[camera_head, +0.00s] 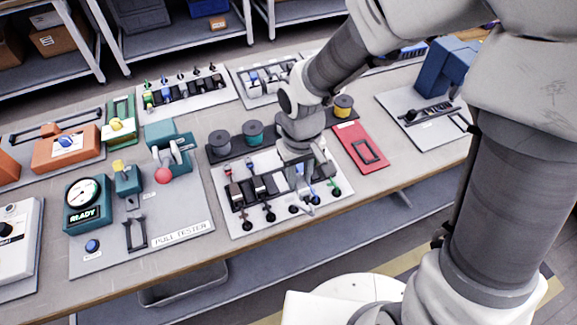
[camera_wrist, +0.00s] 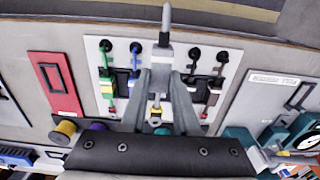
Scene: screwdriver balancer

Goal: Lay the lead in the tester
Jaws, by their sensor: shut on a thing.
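My gripper (camera_head: 303,188) is low over the white lead board (camera_head: 232,219), among the leads. In the wrist view its grey fingers (camera_wrist: 163,62) come together over the middle of the board, shut on a lead (camera_wrist: 156,110). The pull tester (camera_head: 190,249) is left of the board in the head view, with a round gauge (camera_head: 82,193) above a READY sign, a red-knobbed lever (camera_head: 163,175) and a dark upright bracket (camera_head: 135,232).
Other leads with black ends (camera_head: 269,214) stay on the board. Several spools (camera_head: 252,133) stand behind it. A red plate (camera_head: 361,149) lies to its right. A blue machine (camera_head: 447,66) stands at the far right. Bare table shows in front of the board.

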